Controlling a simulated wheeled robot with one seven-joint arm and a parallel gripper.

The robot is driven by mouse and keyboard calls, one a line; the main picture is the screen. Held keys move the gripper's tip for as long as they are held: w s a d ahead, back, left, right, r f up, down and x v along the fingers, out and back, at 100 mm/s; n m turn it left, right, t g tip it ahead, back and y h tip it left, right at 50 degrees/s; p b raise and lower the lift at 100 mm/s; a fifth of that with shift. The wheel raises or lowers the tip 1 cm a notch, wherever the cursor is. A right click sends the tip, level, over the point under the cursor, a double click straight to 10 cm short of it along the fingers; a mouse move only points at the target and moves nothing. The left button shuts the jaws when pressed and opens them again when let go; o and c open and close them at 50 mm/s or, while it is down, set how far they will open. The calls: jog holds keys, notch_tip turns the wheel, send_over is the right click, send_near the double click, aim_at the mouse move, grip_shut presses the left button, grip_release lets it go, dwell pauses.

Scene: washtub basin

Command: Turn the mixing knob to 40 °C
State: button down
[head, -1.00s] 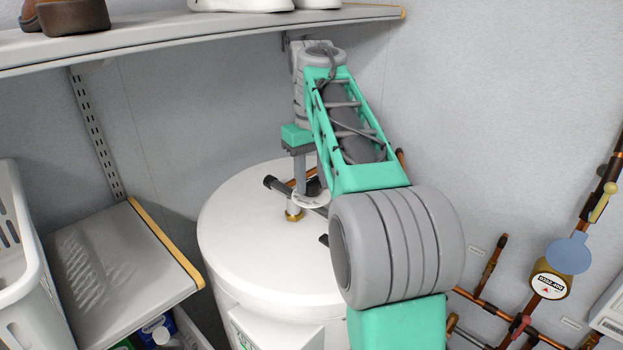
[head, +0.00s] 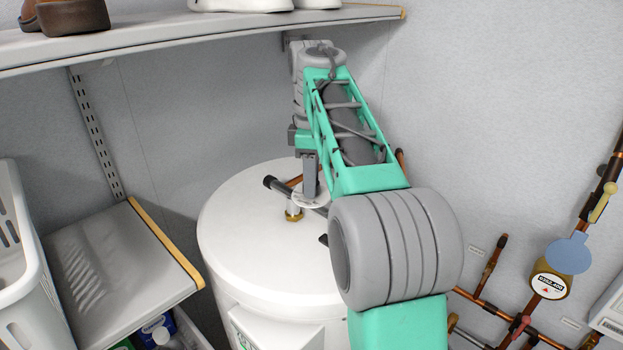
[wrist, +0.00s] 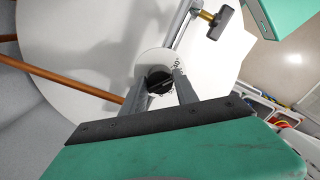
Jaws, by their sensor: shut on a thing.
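The mixing knob (wrist: 158,81) is a dark round knob in the wrist view, with a lighter line across its top. In the head view my gripper (head: 310,193) reaches down over the white dial (head: 299,204) at the tank top. There the fingers hide the knob.
The white tank (head: 245,225) stands below. A shelf (head: 230,38) with shoes runs above, and a lower shelf (head: 115,265) with a white basket (head: 20,260) is at the left. Copper pipes (head: 485,303) and a round gauge (head: 548,287) are on the right wall.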

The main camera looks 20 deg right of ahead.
jog(key=shift+n, duration=0.8)
jog(key=c, duration=1)
grip_release()
jog(key=shift+o, duration=0.2)
notch_tip(320, 180, up, 8)
jog(key=shift+f, duration=0.1)
jog(key=shift+a, duration=0.15)
